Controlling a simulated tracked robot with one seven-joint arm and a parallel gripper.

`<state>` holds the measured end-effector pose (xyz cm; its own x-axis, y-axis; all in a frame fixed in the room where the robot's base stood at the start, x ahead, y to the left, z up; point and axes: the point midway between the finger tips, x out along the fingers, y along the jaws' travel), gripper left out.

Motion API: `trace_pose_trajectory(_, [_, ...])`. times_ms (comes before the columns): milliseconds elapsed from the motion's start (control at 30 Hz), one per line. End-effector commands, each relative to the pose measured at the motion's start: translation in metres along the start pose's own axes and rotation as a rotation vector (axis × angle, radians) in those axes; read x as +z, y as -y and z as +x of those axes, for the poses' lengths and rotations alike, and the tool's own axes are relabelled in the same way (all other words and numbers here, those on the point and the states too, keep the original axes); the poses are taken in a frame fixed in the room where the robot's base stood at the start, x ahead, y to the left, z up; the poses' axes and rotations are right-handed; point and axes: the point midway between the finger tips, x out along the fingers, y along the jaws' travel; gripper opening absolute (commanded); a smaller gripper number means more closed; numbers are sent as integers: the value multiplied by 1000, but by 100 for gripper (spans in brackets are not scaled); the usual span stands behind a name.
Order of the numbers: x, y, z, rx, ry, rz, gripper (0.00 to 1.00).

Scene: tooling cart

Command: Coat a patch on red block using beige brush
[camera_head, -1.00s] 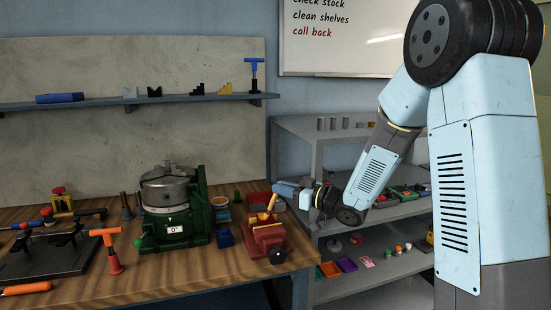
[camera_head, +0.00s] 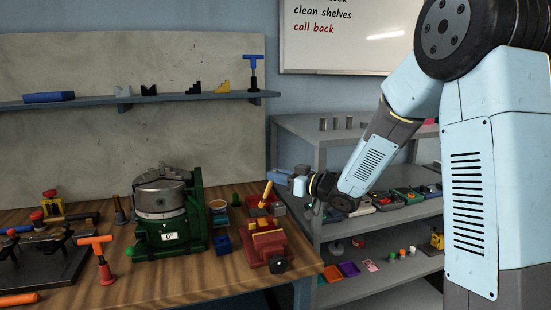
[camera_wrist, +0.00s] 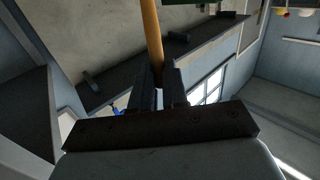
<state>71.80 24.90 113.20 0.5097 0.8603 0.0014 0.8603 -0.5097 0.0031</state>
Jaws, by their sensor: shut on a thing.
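My gripper (camera_head: 276,177) is shut on the brush (camera_head: 267,191), whose yellow-beige handle tilts with its lower end down and to the left. In the wrist view the handle (camera_wrist: 152,40) runs up from between the two fingers, and the bristles are out of sight. The brush's lower end shows above and behind the red vise (camera_head: 266,248) in the head view, apart from it. A red piece (camera_head: 268,239) with yellow-orange parts sits at the vise's top; I cannot tell the block from the jaws. No coated patch can be made out.
A green machine with a grey round chuck (camera_head: 164,195) stands left of the vise. A red bin (camera_head: 255,206) is behind the vise. Grey shelving (camera_head: 330,140) with several small objects is on the right, beneath my arm.

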Motion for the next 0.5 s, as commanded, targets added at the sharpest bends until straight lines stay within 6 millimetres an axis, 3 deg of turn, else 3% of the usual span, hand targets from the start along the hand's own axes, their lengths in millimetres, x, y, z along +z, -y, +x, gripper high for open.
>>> trace_pose_trajectory(500, [-45, 8, 6, -15, 1, 2, 0])
